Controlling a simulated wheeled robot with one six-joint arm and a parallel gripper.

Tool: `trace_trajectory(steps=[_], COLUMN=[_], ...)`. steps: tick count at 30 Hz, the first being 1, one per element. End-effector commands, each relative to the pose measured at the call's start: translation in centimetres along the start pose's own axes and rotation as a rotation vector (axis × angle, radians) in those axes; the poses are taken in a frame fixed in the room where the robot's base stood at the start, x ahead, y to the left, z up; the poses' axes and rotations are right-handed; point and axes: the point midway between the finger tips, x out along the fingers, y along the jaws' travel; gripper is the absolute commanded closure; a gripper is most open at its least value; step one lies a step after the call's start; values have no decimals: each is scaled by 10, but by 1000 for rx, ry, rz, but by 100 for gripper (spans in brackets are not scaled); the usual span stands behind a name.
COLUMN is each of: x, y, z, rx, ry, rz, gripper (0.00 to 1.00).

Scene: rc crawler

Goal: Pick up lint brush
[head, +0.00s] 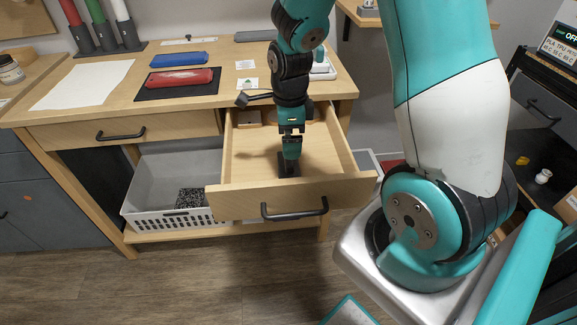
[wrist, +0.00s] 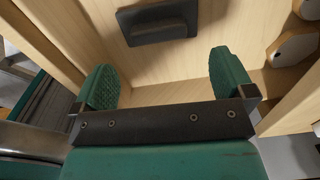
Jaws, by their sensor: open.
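A dark grey, block-like object (wrist: 158,24), which may be the lint brush, lies on the light wooden floor of the open drawer (head: 290,192). A dark shape (head: 287,167) at my gripper's tip in the head view seems to be the same object, partly hidden. My gripper (wrist: 165,82) is open and empty. It points down into the drawer in the head view (head: 291,156). In the wrist view the dark object is beyond the gap between the two green fingers, apart from both.
Rounded wooden pieces (wrist: 292,46) lie at the right of the wrist view. The drawer walls stand close around my gripper. The desk top (head: 222,94) above holds a red case (head: 180,78) and a blue case (head: 178,59). A white basket (head: 170,200) sits below.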

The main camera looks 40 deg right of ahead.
Motion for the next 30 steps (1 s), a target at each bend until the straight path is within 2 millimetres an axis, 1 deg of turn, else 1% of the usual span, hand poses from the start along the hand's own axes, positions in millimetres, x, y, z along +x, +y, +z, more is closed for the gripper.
trace_trajectory(steps=[1,8,15,19,25,26,27,29,30], x=[8,24,61,68,68,68,68,68,68], y=[0,1,2,2,1,2,2,2,2], z=[0,1,3,3,3,3,3,3,3], rx=[-1,-2,-2,-2,-2,-2,-2,-2,-2], ry=[1,0,1,0,-1,-1,-1,-1,-1], rz=[3,2,3,0,-1,-1,-1,-1,-1], gripper=[0,0,0,0,0,5,14,28,37])
